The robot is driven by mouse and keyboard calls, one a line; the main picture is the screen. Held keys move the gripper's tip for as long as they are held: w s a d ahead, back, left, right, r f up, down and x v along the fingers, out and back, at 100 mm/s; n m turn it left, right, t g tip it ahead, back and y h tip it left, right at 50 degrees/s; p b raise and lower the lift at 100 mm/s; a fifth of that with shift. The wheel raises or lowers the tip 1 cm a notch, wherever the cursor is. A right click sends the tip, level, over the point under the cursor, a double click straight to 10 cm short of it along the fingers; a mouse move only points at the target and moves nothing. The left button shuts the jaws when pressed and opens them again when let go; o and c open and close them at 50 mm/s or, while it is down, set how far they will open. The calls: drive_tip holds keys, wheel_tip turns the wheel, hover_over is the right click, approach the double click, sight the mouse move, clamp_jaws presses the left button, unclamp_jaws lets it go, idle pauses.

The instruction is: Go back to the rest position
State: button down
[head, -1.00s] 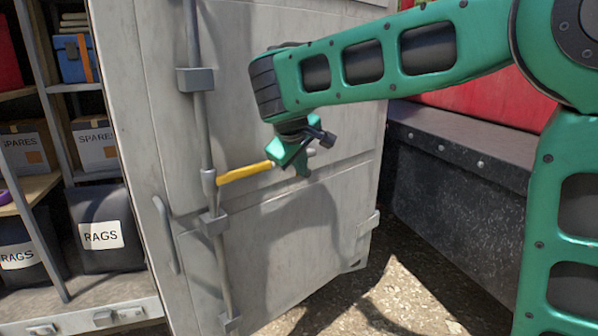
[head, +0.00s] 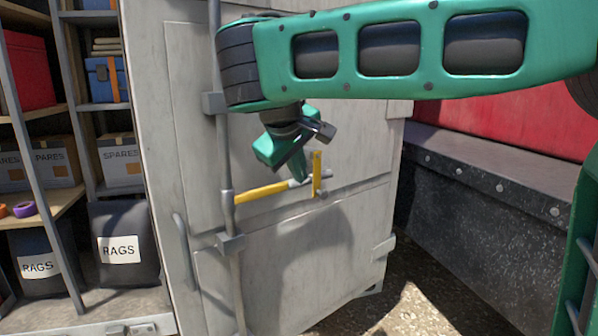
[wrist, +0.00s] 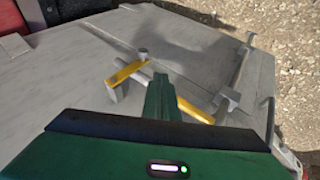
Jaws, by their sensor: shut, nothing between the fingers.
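My gripper (head: 298,178) is at the end of my green arm, in front of the grey container door. Its fingers are shut with nothing between them and point down at the yellow door handle. The yellow handle (head: 262,191) runs right from the upright lock rod (head: 226,160), and a short upright yellow catch (head: 316,174) stands at its right end. In the wrist view my gripper (wrist: 162,82) lies over the middle of the handle (wrist: 196,112), with the yellow catch (wrist: 127,72) to its left. I cannot tell whether the fingers touch the handle.
The grey door (head: 330,245) stands open to the right of shelves with a black rags bag (head: 122,225), spares boxes (head: 122,165) and a blue box (head: 103,78). A dark ledge (head: 470,205) stands at the right. Gravel ground (head: 410,290) shows between door and ledge.

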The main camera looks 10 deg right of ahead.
drive_tip(key=s+d+f+m+g, duration=0.15)
drive_tip(key=s+d+f, duration=0.25)
drive_tip(key=d, duration=0.5)
drive_tip(key=s+d+f+m+g, duration=0.1)
drive_tip(key=s+d+f+m, duration=0.25)
drive_tip(key=d, duration=0.45)
drive_tip(key=s+d+f+m+g, duration=0.25)
drive_tip(key=s+d, duration=0.25)
drive_tip(key=d, duration=0.4)
drive_tip(key=s+d+f+m+g+y, duration=0.1)
drive_tip(key=s+d+f+m, duration=0.1)
drive_tip(key=s+f, duration=0.4)
drive_tip(key=s+d+f+m+g+y, duration=0.1)
drive_tip(key=s+f, duration=0.5)
drive_tip(key=s, duration=0.8)
drive_tip(key=m+y, duration=0.1)
drive_tip(key=m, duration=0.1)
drive_tip(key=shift+s+d+f+m, duration=0.25)
drive_tip(key=shift+d+f+m, duration=0.05)
drive_tip(key=shift+d+m, duration=0.1)
drive_tip(key=shift+w+f, duration=0.25)
drive_tip(key=shift+w, duration=0.4)
